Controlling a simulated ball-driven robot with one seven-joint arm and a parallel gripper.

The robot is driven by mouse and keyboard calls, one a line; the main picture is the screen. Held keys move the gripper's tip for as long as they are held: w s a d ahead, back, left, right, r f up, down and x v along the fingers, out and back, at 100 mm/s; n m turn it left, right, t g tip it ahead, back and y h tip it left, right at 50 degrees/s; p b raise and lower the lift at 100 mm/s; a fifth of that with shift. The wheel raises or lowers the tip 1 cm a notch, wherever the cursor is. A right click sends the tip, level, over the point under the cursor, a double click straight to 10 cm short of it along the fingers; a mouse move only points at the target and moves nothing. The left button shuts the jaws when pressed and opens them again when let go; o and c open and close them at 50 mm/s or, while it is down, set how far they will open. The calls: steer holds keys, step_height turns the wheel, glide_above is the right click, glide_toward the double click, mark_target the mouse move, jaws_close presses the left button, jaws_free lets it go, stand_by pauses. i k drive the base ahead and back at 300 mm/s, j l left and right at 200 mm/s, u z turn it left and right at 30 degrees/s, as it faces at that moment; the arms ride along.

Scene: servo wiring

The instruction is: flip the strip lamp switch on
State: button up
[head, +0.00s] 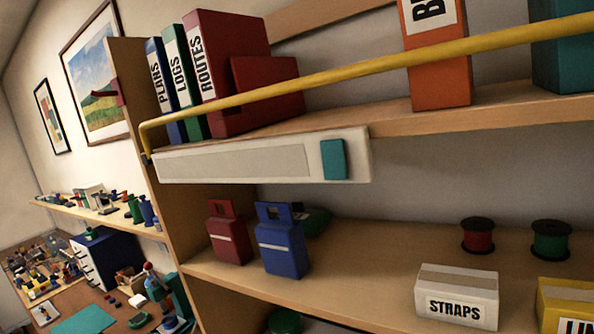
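The strip lamp (235,161) is a long whitish bar fixed below the front edge of the upper shelf, with a pale grey panel along its face. Its switch (333,159) is a teal rectangular block near the lamp's right end. I cannot tell from this view which way the switch is set, and the panel shows no clear glow. My gripper does not show in this view, so its place relative to the switch cannot be seen.
A yellow rail (370,66) runs across just above the lamp. Binders (207,70) stand behind it. On the shelf below are red (228,232) and blue (281,241) cases, a straps box (456,296) and two spools. The space before the switch looks clear.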

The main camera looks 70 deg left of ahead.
mark_target(333, 151)
steer(key=u, duration=1.7)
